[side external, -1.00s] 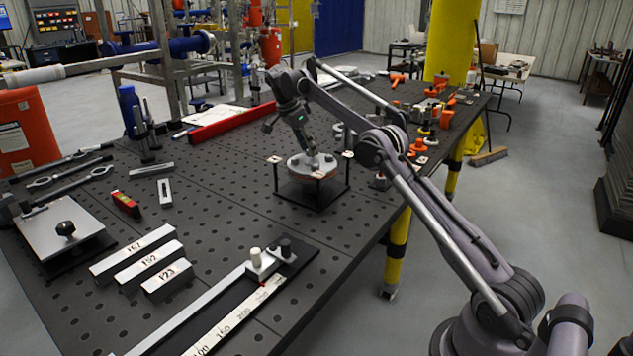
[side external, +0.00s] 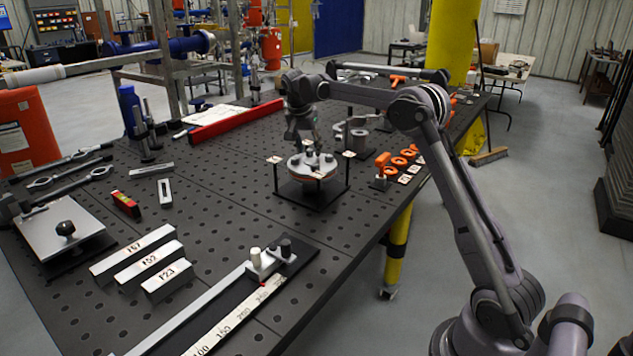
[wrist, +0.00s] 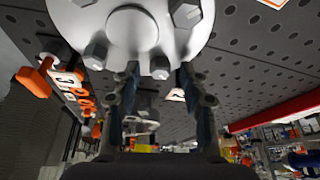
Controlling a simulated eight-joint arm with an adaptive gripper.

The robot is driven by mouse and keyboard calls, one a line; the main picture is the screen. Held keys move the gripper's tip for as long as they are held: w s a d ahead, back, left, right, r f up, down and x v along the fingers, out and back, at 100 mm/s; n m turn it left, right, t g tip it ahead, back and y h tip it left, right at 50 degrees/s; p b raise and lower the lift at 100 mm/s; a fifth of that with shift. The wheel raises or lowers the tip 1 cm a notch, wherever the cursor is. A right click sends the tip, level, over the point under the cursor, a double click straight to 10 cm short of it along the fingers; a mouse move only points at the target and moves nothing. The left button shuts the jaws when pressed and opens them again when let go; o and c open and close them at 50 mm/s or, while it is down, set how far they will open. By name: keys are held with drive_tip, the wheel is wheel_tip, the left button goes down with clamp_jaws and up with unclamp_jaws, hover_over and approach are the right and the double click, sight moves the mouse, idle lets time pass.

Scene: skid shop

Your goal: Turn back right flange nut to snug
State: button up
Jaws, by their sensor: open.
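A round grey flange (side external: 313,167) sits on a black stand (side external: 312,196) on the perforated table. In the wrist view the flange's pale face (wrist: 165,30) fills the top, with several hex nuts around a central boss. My gripper (side external: 308,151) is nearly upright over the flange in the side view. In the wrist view its two fingers (wrist: 159,73) are apart, with one hex nut (wrist: 160,67) between their tips. I cannot tell whether either finger touches it. Another nut (wrist: 95,55) is left of the fingers. Which nut is the back right one is unclear.
Small tags on posts (side external: 275,159) flank the flange. Orange parts (side external: 400,160) lie to its right and a red beam (side external: 236,122) behind left. Numbered bars (side external: 150,259) and a long scale (side external: 235,318) lie in front. Bare table shows left of the stand.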

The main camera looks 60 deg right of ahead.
drive_tip(key=n+t, duration=0.1)
drive_tip(key=n, duration=0.4)
drive_tip(key=shift+s+d+t+y, duration=0.2)
drive_tip(key=shift+t+y, duration=0.1)
drive_tip(key=shift+t, duration=0.1)
drive_tip(key=n+t+y, duration=0.1)
drive_tip(key=n, duration=0.2)
drive_tip(key=shift+s+n, duration=0.1)
drive_tip(key=shift+n, duration=0.2)
drive_tip(key=shift+r+n, duration=0.15)
drive_tip(key=shift+n, duration=0.15)
drive_tip(key=v, duration=1.1)
drive_tip(key=s+a+f+n+t, duration=0.1)
drive_tip(key=s+a+n, duration=0.1)
drive_tip(key=s+a, duration=0.5)
drive_tip(key=s+a+f+n+t+y, duration=0.1)
drive_tip(key=s+a, duration=0.5)
drive_tip(key=a, duration=0.7)
drive_tip(key=shift+s+a+f+n+y, duration=0.3)
drive_tip(key=shift+s+f+n, duration=0.1)
drive_tip(key=shift+f, duration=0.4)
